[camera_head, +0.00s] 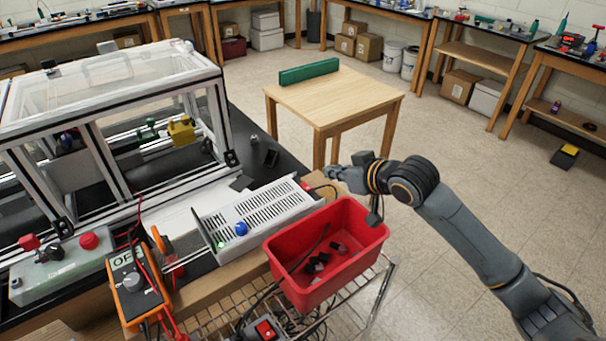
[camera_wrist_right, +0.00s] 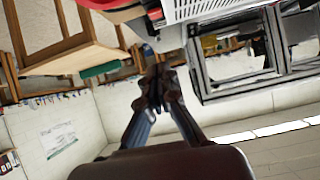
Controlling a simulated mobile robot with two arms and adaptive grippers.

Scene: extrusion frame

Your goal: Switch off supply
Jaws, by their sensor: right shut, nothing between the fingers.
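The supply (camera_head: 260,205) is a light grey box with a slotted top at the bench's front edge. My left gripper is not in view.
A red bin (camera_head: 285,247) with dark pieces sits on a wire cart before the supply. An orange multimeter (camera_head: 135,291) and a control box (camera_head: 62,268) with a red button are at left. The extrusion frame (camera_head: 215,110) stands behind. A red switch (camera_head: 265,329) shows below.

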